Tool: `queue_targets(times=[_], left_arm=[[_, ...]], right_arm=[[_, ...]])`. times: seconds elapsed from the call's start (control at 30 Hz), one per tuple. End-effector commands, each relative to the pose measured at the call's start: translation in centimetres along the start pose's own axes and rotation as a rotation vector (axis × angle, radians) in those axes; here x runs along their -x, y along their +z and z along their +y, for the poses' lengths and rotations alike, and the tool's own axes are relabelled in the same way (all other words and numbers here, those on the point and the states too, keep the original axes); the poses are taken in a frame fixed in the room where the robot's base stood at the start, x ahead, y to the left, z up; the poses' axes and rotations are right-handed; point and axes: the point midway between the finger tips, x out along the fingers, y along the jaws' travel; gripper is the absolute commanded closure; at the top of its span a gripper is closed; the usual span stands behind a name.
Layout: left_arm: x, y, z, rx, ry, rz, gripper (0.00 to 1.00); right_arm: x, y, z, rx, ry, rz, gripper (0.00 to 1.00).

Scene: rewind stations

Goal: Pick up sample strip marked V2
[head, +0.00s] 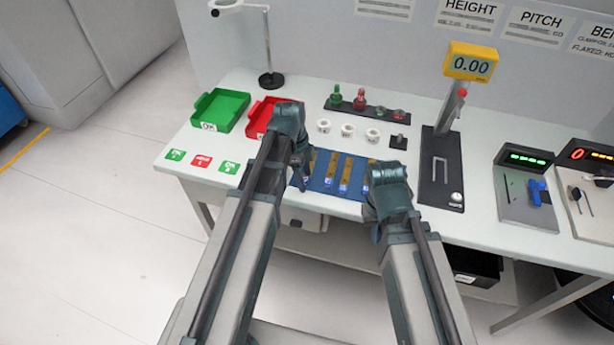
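Several tan sample strips with blue-and-white ends, one of them here (331,169), lie side by side on a blue mat (319,160) near the table's front edge. Their markings are too small to read, so I cannot tell which is V2. My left gripper (299,170) hangs over the left end of the mat, beside the strips. My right gripper (376,228) is at the mat's right end, by the table's front edge, and its arm hides part of that side. The fingers of both are too small or hidden to tell whether they are open.
A green tray (221,108) and a red tray (258,117) stand at the back left, the red one partly behind my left arm. Three white rings (347,130) sit behind the mat. A height gauge (443,170) with a yellow display stands to the right.

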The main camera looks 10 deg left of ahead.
Motion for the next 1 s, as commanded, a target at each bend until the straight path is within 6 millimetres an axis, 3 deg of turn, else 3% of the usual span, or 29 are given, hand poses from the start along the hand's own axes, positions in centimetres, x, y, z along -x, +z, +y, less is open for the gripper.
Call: queue_targets(times=[0.03, 0.37, 0.77, 1.0], left_arm=[[0.0, 0.0, 0.0, 0.000, 0.000, 0.000, 0.42], [0.0, 0.0, 0.0, 0.000, 0.000, 0.000, 1.00], [0.1, -0.1, 0.0, 0.000, 0.000, 0.000, 1.00], [1.3, -0.9, 0.0, 0.001, 0.000, 0.000, 1.00]], right_arm=[[0.0, 0.0, 0.0, 0.000, 0.000, 0.000, 1.00], [0.0, 0.0, 0.0, 0.000, 0.000, 0.000, 1.00], [0.1, 0.0, 0.0, 0.000, 0.000, 0.000, 1.00], [1.4, 0.1, 0.1, 0.000, 0.000, 0.000, 1.00]])
